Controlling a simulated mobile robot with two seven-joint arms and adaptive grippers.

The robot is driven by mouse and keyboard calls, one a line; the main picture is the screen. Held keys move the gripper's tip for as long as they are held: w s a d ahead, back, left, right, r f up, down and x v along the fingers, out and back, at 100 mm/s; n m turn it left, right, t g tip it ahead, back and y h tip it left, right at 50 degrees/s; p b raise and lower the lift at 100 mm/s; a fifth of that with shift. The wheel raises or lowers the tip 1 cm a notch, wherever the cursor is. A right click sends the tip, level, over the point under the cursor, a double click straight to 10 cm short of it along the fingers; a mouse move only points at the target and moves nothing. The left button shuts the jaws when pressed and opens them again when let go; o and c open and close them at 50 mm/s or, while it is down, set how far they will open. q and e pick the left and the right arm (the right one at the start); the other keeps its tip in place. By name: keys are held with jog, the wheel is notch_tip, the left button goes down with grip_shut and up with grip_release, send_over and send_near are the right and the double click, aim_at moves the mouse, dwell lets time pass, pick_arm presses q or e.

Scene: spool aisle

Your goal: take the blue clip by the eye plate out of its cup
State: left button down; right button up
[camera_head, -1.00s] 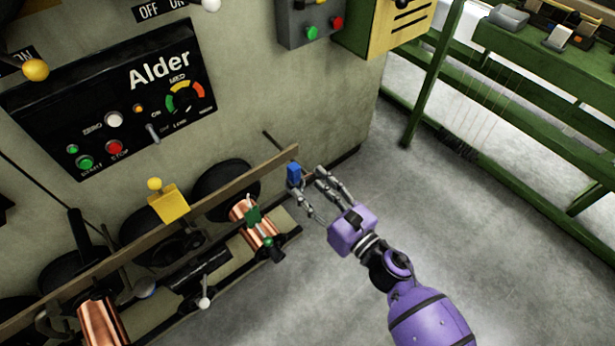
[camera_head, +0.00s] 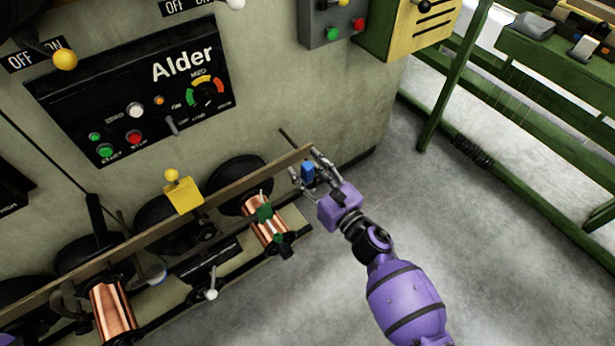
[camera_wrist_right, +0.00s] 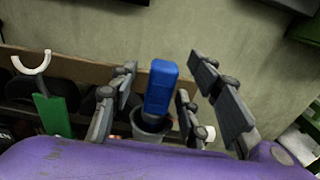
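The blue clip (camera_head: 308,173) is at the far right end of the wooden rail, between the fingers of my right gripper (camera_head: 309,171). In the right wrist view the blue clip (camera_wrist_right: 162,86) stands upright, its lower end in a grey cup (camera_wrist_right: 149,129). My right gripper's fingers (camera_wrist_right: 158,105) are spread on both sides of it, with a visible gap on each side. I cannot make out the eye plate.
The wooden rail (camera_head: 225,193) runs along the machine front. A green part (camera_head: 264,212) sits by a copper spool (camera_head: 268,231); a green piece (camera_wrist_right: 50,112) with a white hook is left in the wrist view. The grey floor (camera_head: 455,230) at right is clear.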

aim_at(307, 165)
grip_shut()
jog(key=shift+r, duration=0.5)
notch_tip(307, 165, up, 2)
jog(key=shift+r+p, duration=0.1)
jog(key=shift+p, duration=0.45)
jog(key=s+d+r+p, duration=0.2)
jog(key=s+r+p, duration=0.1)
jog(key=s+r, duration=0.7)
jog(key=s, duration=0.3)
jog(key=shift+s+d, duration=0.35)
jog(key=shift+s, duration=0.05)
jog(key=shift+f, duration=0.1)
